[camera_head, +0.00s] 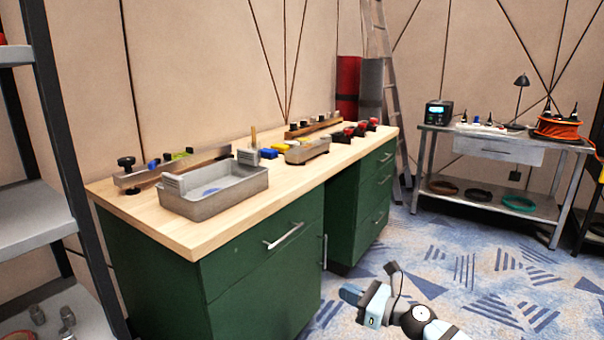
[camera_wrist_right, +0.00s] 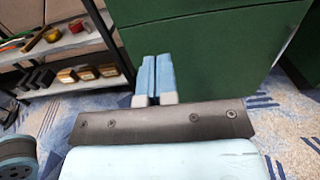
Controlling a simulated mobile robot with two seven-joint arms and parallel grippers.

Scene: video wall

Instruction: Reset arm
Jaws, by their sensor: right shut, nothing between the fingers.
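My right gripper (camera_head: 352,293) shows at the bottom of the head view, low over the patterned carpet and in front of the green workbench. In the right wrist view, its two blue fingers (camera_wrist_right: 155,78) lie side by side, shut with nothing between them. The fingers point toward the green cabinet front (camera_wrist_right: 205,45). My left gripper is not in view.
A green workbench with a wooden top (camera_head: 215,228) carries a grey metal tray (camera_head: 215,203) and several small tools. A grey shelf rack (camera_head: 30,215) stands at the left. A metal table (camera_head: 500,150) stands at the back right. Carpet (camera_head: 455,255) between them is clear.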

